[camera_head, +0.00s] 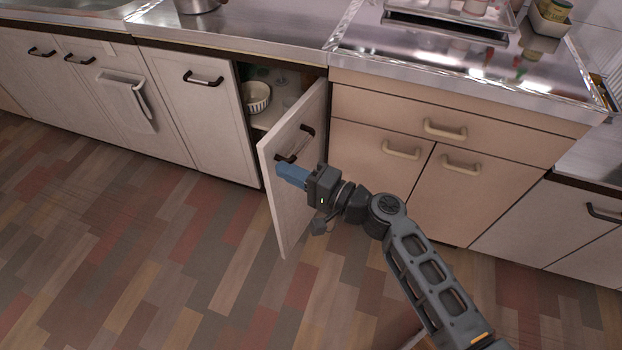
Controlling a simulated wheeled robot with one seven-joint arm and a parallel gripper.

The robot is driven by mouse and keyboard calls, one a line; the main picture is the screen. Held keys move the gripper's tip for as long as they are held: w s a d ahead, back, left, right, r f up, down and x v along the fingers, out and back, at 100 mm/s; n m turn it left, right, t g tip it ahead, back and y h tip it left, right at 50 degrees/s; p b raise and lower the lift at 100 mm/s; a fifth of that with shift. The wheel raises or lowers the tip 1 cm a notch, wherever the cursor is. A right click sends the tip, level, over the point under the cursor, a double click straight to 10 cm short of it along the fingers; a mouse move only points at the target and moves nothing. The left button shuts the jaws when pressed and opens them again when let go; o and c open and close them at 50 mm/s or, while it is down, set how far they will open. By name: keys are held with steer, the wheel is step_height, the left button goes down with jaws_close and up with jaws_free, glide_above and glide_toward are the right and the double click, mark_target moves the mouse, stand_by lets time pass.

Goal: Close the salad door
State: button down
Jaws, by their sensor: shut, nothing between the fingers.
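The open cabinet door (287,215) is a white panel with a dark handle (305,133). It swings out to the right from the lower cabinet, standing well away from the cabinet front. The cabinet opening (270,78) shows a white bowl (257,97) and some clear glassware on a shelf. My gripper (279,168), with blue fingers, is shut and empty. It overlaps the door's face just below the handle in this view; I cannot tell whether it touches. My arm comes in from the lower right, and the gripper hides part of the door.
A beige cabinet (461,150) with light handles stands right of the opening. A steel counter (240,36) lies above. The wood floor (150,240) at front left is clear.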

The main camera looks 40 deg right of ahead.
mark_target(266, 163)
steer(key=shift+x, duration=1.25)
steer(key=shift+w, duration=0.1)
steer(key=shift+w+a+f+b, duration=0.1)
steer(key=shift+w+a+b, duration=0.3)
steer(key=shift+w, duration=0.15)
steer(key=shift+w+a+m+t+h+b, duration=1.25)
steer(key=shift+w+m+h, duration=2.4)
steer(key=shift+w, duration=5.45)
steer(key=w+d+m+g+h+b, duration=0.2)
steer(key=w+d+h+b, duration=0.3)
steer(key=w+h+b, duration=0.3)
steer(key=shift+w+d+m+g+b, duration=0.35)
steer(key=shift+w+b, duration=0.35)
steer(key=shift+w, duration=1.45)
steer(key=shift+a, duration=0.1)
